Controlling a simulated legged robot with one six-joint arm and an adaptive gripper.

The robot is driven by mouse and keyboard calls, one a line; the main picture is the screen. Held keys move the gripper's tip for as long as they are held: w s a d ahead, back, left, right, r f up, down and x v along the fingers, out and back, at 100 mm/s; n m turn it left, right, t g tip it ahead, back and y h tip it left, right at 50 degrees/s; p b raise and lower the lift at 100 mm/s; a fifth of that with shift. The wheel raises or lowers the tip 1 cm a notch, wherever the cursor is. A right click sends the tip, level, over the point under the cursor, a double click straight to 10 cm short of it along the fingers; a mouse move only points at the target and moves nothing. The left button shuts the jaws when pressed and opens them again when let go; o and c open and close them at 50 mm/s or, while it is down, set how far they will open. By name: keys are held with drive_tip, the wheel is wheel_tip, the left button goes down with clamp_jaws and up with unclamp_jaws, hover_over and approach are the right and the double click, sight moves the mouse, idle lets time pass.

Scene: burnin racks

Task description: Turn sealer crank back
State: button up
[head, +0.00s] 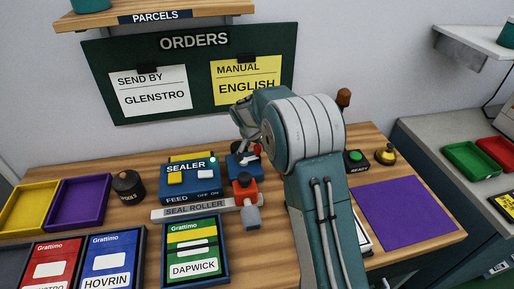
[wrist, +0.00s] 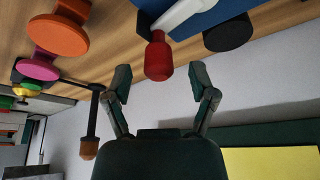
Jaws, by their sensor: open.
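In the wrist view the red knob (wrist: 159,60) hangs from the white crank lever (wrist: 185,14). My gripper (wrist: 161,80) is open, with the knob between and slightly beyond its fingertips. No clear finger contact shows. In the head view my gripper (head: 250,143) is partly hidden by my arm.
A grey seal roller (head: 195,210) and an orange-red part (head: 245,190) lie in front. Grattimo packs in trays, including Dapwick (head: 193,264), fill the front left. A purple mat (head: 406,212) lies right. The orders board (head: 200,73) is close behind my gripper.

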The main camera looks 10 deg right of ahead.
drive_tip(key=shift+x, duration=0.95)
drive_tip(key=shift+d, duration=0.1)
clamp_jaws()
